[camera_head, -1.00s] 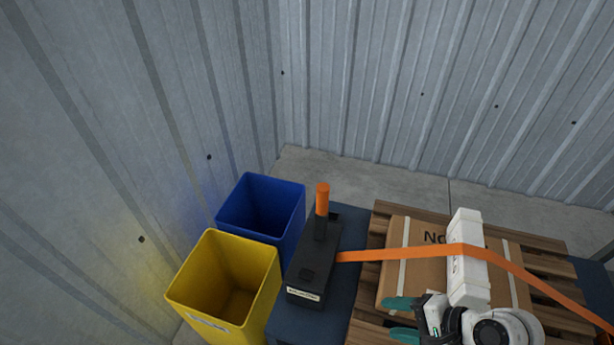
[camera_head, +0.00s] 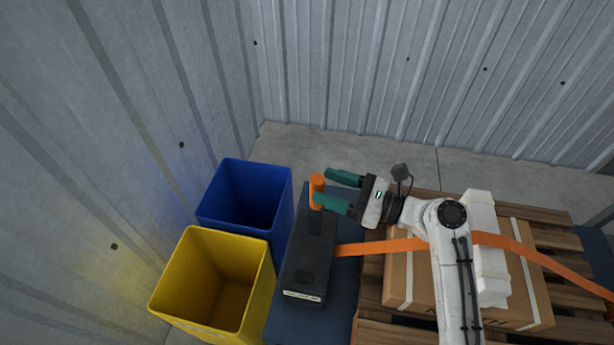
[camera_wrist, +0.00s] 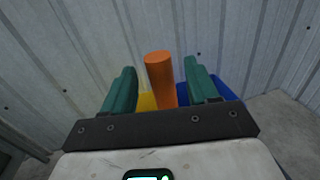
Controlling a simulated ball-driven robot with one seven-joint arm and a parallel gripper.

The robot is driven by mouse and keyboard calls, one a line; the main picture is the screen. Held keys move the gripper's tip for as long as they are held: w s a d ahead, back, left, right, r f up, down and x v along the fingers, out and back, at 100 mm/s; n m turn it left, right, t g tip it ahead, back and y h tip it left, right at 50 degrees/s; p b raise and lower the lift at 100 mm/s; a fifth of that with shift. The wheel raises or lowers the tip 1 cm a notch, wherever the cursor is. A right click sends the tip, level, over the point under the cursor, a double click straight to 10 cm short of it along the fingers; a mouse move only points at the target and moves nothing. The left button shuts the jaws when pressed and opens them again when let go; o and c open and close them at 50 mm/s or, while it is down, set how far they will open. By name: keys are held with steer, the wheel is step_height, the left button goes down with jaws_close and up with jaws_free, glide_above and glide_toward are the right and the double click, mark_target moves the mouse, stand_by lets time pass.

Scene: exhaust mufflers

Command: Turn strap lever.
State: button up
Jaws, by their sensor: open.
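The strap lever's orange handle (camera_head: 317,188) stands up at the back of a black ratchet box (camera_head: 309,255). My gripper (camera_head: 330,190) is open, with green fingers pointing left at the handle in the head view. In the wrist view the orange handle (camera_wrist: 161,78) stands between my two open fingers (camera_wrist: 160,88), with gaps on both sides. The lower part of the lever is partly hidden by a finger in the head view. The orange strap (camera_head: 377,247) runs from the box to the right, over a cardboard box (camera_head: 400,275).
A blue bin (camera_head: 245,165) and a yellow bin (camera_head: 165,290) stand just left of the ratchet box. A white block (camera_head: 484,215) lies on the cardboard box, on a wooden pallet (camera_head: 370,328). Corrugated metal walls (camera_head: 340,60) close off the back and left.

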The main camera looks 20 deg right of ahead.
steer(key=shift+x, duration=2.65)
steer(key=shift+c, duration=0.2)
jaws_close()
